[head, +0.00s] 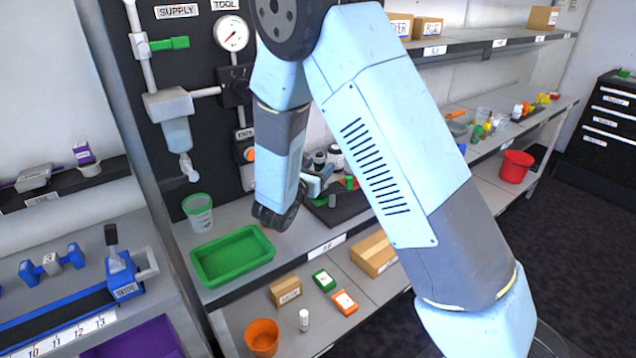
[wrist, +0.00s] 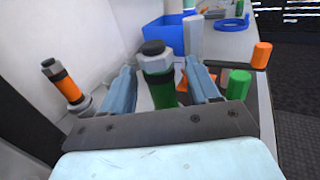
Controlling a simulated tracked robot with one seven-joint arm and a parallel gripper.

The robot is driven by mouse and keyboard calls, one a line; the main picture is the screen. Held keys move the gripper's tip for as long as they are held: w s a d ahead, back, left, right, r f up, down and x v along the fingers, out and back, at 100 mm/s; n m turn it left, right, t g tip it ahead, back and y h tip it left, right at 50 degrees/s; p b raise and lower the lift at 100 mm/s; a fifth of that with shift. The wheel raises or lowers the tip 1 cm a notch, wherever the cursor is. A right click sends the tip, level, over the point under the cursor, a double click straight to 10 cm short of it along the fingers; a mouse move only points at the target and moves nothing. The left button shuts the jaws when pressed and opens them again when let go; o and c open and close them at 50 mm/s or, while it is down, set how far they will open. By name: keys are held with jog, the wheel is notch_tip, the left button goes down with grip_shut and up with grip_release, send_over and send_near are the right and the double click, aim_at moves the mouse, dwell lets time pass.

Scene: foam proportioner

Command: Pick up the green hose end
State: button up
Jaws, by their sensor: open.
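The green hose end (wrist: 161,92) stands upright in the wrist view, with a grey hex collar and a black top. My gripper (wrist: 158,70) is open, with one blue finger on each side of it. Gaps show between the fingers and the hose end. The lower part of the hose end is hidden behind my gripper's body.
An orange fitting with a black top (wrist: 63,84) stands left of my gripper. A green-ended handle (wrist: 238,85) and an orange-ended one (wrist: 262,54) are at right. A blue bin (wrist: 165,36) is behind. A green tray (head: 232,256) sits on the shelf.

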jog(key=shift+w+d, duration=0.25)
jog(key=shift+w, duration=0.25)
jog(key=shift+c, duration=0.2)
grip_shut()
